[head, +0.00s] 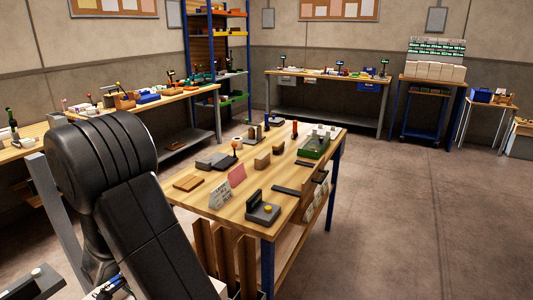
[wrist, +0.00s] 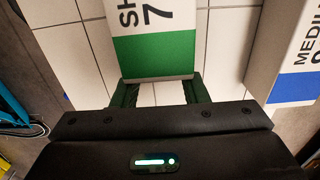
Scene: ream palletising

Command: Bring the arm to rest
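My gripper (wrist: 161,92) shows in the wrist view with its two dark fingers apart and an empty gap between them. A ream with a white top and a green band (wrist: 155,55), marked "SH" and "7", lies just beyond the fingers. Its near edge is as wide as the finger spread and meets the fingertips in the picture; I cannot tell whether they touch. A second ream with a blue band (wrist: 291,85) lies to the right. In the head view my black arm fills the lower left, and the gripper is out of sight.
Pale tiles or packs with dark seams (wrist: 82,55) lie around the reams. In the head view a wooden workbench (head: 200,197) with tools and blocks stands right of my arm. Benches line the walls. Open floor (head: 400,230) lies at the right.

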